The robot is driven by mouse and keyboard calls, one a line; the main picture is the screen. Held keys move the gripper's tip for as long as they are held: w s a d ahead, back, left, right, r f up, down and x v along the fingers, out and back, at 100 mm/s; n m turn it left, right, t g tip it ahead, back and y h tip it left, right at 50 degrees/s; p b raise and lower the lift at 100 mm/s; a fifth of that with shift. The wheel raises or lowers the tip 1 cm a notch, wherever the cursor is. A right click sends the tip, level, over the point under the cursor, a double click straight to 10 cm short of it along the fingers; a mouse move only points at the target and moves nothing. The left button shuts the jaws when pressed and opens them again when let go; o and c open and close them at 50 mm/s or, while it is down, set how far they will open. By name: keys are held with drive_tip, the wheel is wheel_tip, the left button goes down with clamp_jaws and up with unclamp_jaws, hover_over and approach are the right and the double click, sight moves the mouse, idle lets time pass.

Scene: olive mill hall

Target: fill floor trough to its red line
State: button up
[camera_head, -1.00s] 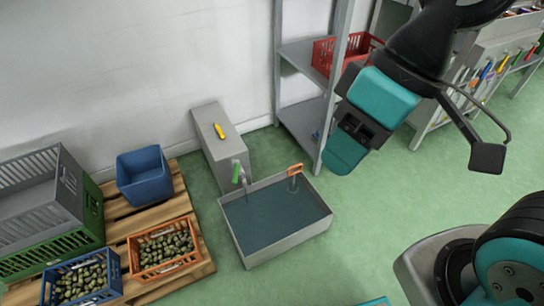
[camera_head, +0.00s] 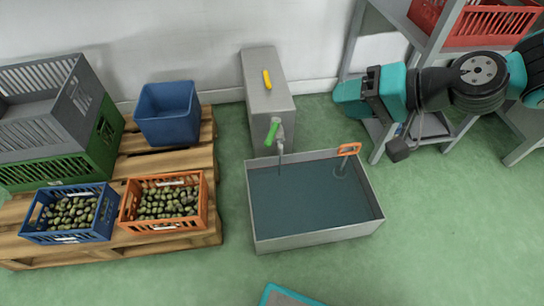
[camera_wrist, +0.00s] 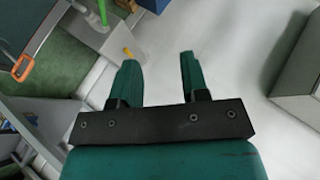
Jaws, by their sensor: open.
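The floor trough (camera_head: 315,236) is a grey metal box on the green floor holding dark blue-green water. Whether water runs from the spout is unclear. An orange-handled thing (camera_head: 349,149) stands at the trough's back right corner. My gripper (camera_head: 350,97) is open and empty, right of the tap and behind the trough. In the wrist view my gripper (camera_wrist: 158,68) points at the wall, with the green lever (camera_wrist: 103,12) at upper left.
A grey cabinet (camera_head: 270,103) with a yellow object (camera_head: 267,79) stands behind the tap. Left is a pallet (camera_head: 190,240) with a blue bin (camera_head: 167,112), grey and green crates and two olive crates. A shelf (camera_head: 420,40) with a red crate is at right.

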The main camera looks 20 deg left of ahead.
sight(271, 136)
drive_tip(key=w+a+f+m+t+y+b, duration=0.1)
drive_tip(key=w+f+m+b, duration=0.15)
drive_tip(key=f, duration=0.65)
drive_tip(key=w+a+f+m+t+y+b, duration=0.15)
drive_tip(key=f+b, duration=0.25)
drive_tip(key=f, duration=0.4)
drive_tip(key=w+a+f+m+t+b, duration=0.1)
drive_tip(key=w+f+m+t+b, duration=0.15)
drive_tip(key=f, duration=0.65)
drive_tip(key=shift+g, duration=0.5)
drive_tip(key=b+x, duration=0.2)
drive_tip(key=x, duration=0.3)
drive_tip(key=b+x, duration=0.3)
drive_tip(key=x, duration=0.3)
drive_tip(key=b+x, duration=0.3)
drive_tip(key=x, duration=0.2)
drive_tip(key=shift+s+a+f, duration=0.1)
drive_tip(key=shift+s+a, duration=0.1)
drive_tip(key=shift+a, duration=0.15)
drive_tip(key=shift+w+a, duration=0.15)
drive_tip(key=shift+a, duration=0.25)
clamp_jaws()
